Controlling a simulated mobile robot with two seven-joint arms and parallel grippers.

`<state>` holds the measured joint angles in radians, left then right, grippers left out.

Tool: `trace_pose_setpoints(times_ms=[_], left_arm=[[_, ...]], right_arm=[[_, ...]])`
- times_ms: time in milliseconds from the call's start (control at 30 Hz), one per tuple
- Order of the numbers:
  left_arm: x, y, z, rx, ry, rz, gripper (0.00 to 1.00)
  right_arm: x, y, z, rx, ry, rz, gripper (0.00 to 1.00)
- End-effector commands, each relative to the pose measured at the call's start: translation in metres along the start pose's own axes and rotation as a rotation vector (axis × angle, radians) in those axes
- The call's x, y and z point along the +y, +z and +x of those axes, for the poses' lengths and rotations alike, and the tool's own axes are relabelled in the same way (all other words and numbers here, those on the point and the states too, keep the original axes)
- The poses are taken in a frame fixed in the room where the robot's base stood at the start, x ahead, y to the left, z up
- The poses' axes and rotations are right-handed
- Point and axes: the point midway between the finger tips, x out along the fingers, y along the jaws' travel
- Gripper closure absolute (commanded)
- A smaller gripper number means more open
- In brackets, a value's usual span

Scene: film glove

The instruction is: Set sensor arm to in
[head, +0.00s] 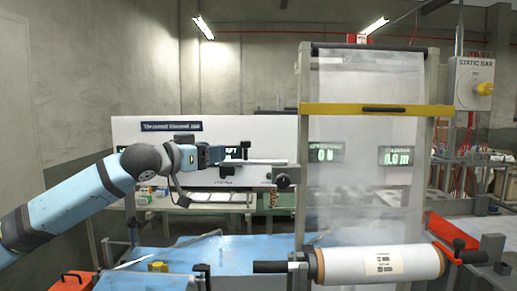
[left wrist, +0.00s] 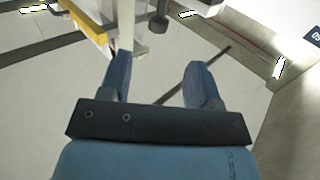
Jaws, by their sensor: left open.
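What looks like the sensor arm (head: 253,162) is a short pale horizontal bar with a small upright pin, left of the film frame. It sits just above a white labelled plate (head: 245,174) that has a dark knob (head: 283,180) at its right end. My left gripper (head: 220,154) is at the left end of this bar; I cannot tell whether it touches. In the left wrist view, the two blue fingers of my left gripper (left wrist: 158,72) are apart, with nothing clearly between them. A dark round knob (left wrist: 158,23) shows beyond the fingertips. My right gripper is not in view.
The film frame (head: 303,150) holds a clear film sheet (head: 350,190) and a yellow crossbar (head: 376,110). A white film roll (head: 378,264) lies across its front. A static bar box (head: 473,83) stands at right. A blue table (head: 170,262) lies below my left arm.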

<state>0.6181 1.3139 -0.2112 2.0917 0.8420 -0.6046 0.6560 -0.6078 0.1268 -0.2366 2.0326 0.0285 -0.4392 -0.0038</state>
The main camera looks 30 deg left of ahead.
Motion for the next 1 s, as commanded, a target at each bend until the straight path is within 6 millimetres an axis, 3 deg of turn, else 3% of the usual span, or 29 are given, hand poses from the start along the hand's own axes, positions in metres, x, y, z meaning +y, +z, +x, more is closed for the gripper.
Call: trace_pose_setpoints(times_ms=[167,600,800,1000], left_arm=[[0.002,-0.004,0.024,0.003,0.004,-0.004,0.43],[0.002,-0.002,0.111,0.0,0.003,-0.001,0.43],[0.002,0.0,0.129,0.0,0.003,0.0,0.43],[0.001,0.0,0.133,0.0,0.002,0.002,0.43]], right_arm=[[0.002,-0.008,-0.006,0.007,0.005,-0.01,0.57],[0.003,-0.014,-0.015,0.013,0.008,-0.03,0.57],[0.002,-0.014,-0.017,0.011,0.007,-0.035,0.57],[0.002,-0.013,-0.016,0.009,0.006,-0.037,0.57]])
